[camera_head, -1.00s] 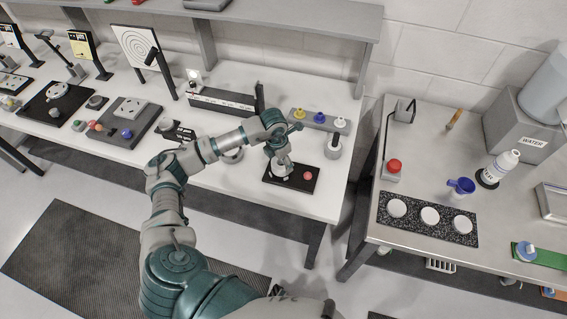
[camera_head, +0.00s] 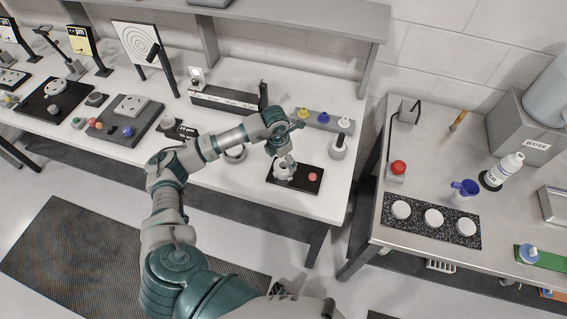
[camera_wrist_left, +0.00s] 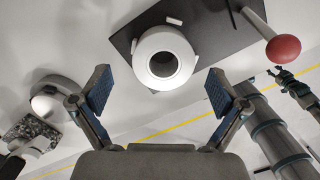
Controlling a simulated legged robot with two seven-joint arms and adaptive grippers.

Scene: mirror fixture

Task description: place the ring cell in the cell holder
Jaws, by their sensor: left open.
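A pale ring-shaped piece with a dark round hole, apparently the ring cell (camera_wrist_left: 165,57), sits on a black plate (camera_wrist_left: 212,28), apparently the cell holder. In the head view the pale piece (camera_head: 284,173) is on the left part of the black plate (camera_head: 301,188), partly hidden by my left gripper (camera_head: 286,159). A red knob (camera_head: 312,177) is on the plate's right side; it shows large in the wrist view (camera_wrist_left: 283,48). My left gripper (camera_wrist_left: 158,90) is open, its fingers apart and nothing between the tips. The ring piece lies beyond them.
A grey rack with coloured knobs (camera_head: 313,121) and a grey round piece with a dark post (camera_head: 338,151) stand behind the plate. A long grey block (camera_head: 225,100) is farther back. A separate right table (camera_head: 420,172) holds a speckled mat (camera_head: 417,217) with white discs.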

